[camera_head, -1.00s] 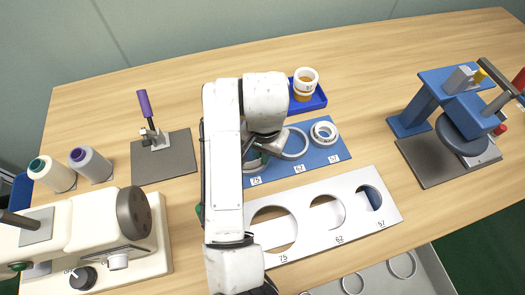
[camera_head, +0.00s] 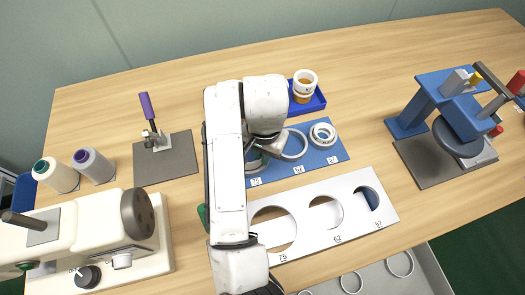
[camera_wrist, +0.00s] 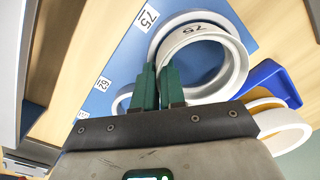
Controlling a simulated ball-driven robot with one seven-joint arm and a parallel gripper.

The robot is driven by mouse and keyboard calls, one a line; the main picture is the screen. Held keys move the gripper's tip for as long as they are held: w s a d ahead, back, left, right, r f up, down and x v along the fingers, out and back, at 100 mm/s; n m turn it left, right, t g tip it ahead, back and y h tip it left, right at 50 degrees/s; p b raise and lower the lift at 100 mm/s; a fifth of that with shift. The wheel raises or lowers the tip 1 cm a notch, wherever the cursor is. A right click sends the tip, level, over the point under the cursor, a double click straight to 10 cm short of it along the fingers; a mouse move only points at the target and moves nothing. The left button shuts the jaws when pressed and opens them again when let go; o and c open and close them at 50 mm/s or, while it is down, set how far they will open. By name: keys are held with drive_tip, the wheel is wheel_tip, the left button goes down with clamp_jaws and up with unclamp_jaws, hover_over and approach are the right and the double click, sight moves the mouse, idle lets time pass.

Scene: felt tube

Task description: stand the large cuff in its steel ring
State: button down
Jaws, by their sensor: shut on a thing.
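My gripper (camera_wrist: 160,72) is shut on the near wall of the large white cuff (camera_wrist: 235,75), which bears the number 75. The steel ring (camera_wrist: 158,38) at the 75 label shows as a pale rim just outside the cuff in the wrist view. The cuff overlaps the ring; I cannot tell whether it is fully seated or slightly above it. In the head view my arm hides most of the cuff and this ring.
The blue mat (camera_head: 318,157) also carries the 62 ring (camera_head: 295,145) and a smaller ringed cuff (camera_head: 322,133). A blue tray (camera_head: 318,102) with a stacked cup-like piece stands behind. The white gauge plate (camera_head: 355,215) lies in front; a blue press (camera_head: 410,120) stands right.

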idle(0.9)
drive_tip(key=c, duration=1.1)
unclamp_jaws()
drive_tip(key=shift+o, duration=1)
drive_tip(key=shift+p, duration=0.3)
drive_tip(key=shift+r+p, duration=3.7)
drive_tip(key=shift+r, duration=0.35)
drive_tip(key=shift+f, duration=0.1)
